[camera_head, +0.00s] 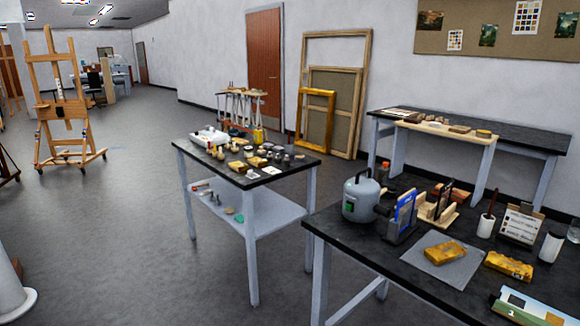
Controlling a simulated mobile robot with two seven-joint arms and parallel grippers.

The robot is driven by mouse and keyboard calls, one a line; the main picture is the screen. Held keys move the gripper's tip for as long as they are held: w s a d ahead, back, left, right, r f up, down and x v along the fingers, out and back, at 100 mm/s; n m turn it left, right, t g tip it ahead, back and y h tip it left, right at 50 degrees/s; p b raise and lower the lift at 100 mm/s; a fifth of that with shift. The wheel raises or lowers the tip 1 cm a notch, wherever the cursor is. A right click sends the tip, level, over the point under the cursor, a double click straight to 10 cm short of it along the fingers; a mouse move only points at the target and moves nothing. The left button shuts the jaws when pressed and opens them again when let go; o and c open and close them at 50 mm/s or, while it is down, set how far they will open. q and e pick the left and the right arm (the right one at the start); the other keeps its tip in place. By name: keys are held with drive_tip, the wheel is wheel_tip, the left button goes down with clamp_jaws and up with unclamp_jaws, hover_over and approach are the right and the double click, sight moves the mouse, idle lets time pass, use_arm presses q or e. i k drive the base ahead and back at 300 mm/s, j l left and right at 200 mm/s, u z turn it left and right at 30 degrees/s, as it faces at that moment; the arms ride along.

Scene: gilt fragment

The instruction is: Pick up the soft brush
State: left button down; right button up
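A white cup (486,226) stands on the dark-topped table (340,228) at the right front. A dark, thin handle (492,202) sticks up out of it and leans slightly right. It looks like a brush, but its lower end is hidden in the cup, and I cannot tell whether it is the soft brush. Small items crowd the middle table (272,176), too small to tell if a brush is among them. Neither of my grippers is in view.
Near the cup are a grey mat (420,264) with a gilt piece (445,252), another gilt block (508,265), a label stand (521,224), a white cylinder (551,246) and a grey canister (361,196). An easel (62,105) stands at left. Open floor (120,230) lies left of the tables.

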sight(494, 197)
drive_tip(key=z, duration=1.35)
drive_tip(key=j+z, duration=0.1)
drive_tip(key=z, duration=0.2)
drive_tip(key=j+z, duration=0.15)
drive_tip(key=z, duration=0.2)
